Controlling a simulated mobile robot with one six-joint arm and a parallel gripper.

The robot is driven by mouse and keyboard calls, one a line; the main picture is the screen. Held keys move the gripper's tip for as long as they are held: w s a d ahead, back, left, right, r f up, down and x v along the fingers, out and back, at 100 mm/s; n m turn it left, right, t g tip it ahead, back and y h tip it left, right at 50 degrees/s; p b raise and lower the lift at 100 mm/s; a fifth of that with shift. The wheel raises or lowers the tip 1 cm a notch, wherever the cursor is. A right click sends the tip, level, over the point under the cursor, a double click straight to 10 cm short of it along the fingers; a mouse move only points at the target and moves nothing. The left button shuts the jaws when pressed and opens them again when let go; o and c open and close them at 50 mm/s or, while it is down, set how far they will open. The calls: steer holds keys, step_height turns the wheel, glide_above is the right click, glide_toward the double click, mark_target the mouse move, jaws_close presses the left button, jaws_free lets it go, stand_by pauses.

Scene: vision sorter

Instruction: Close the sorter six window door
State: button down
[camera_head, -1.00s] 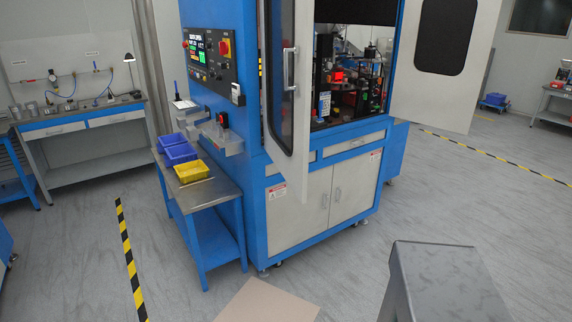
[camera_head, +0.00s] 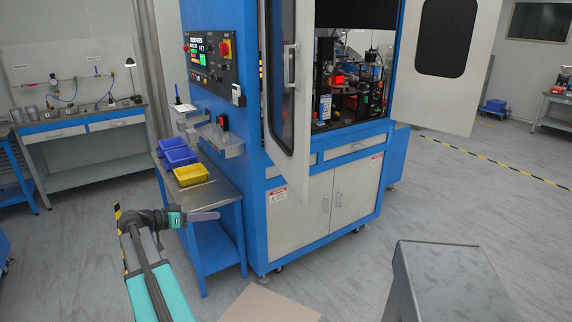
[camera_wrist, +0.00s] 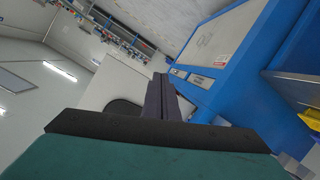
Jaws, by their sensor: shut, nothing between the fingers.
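The sorter (camera_head: 257,190) is a tall blue and pale grey machine in the head view. Its left door (camera_head: 303,150), with a dark window and a vertical handle (camera_head: 289,67), stands swung outward. Its right door (camera_head: 484,70), with a dark rounded window (camera_head: 446,38), also stands wide open. My gripper (camera_head: 217,215) is shut and empty, in front of the side table and left of the sorter, apart from both doors. In the wrist view its closed fingers (camera_wrist: 160,95) point at a pale panel with a dark window, partly hidden by the gripper, beside the blue cabinet (camera_wrist: 235,75).
A side table (camera_head: 217,190) against the sorter's left side holds blue bins (camera_head: 178,156) and a yellow bin (camera_head: 191,174), close to my gripper. A workbench (camera_head: 85,122) stands at the far left. Grey floor is open in front and right of the sorter.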

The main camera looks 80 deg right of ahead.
steer(key=s+d+r+m+g, duration=0.2)
steer(key=s+r+m, duration=0.2)
steer(key=s+r, duration=0.2)
steer(key=s+d+r+m+g+y+b, duration=0.1)
steer(key=s+d+r+m+g, duration=0.2)
steer(key=r, duration=0.8)
steer(key=s+m, duration=0.1)
steer(key=s, duration=0.1)
steer(key=shift+s+d+r, duration=0.2)
steer(key=shift+s+d, duration=0.1)
steer(key=shift+s, duration=0.05)
steer(key=shift+s, duration=0.1)
steer(key=p, duration=0.4)
glide_toward(296, 157)
steer(key=x, duration=0.4)
steer(key=shift+s+d+r, duration=0.15)
steer(key=shift+s+d, duration=0.05)
steer(key=shift+s, duration=0.15)
steer(key=shift+x, duration=0.85)
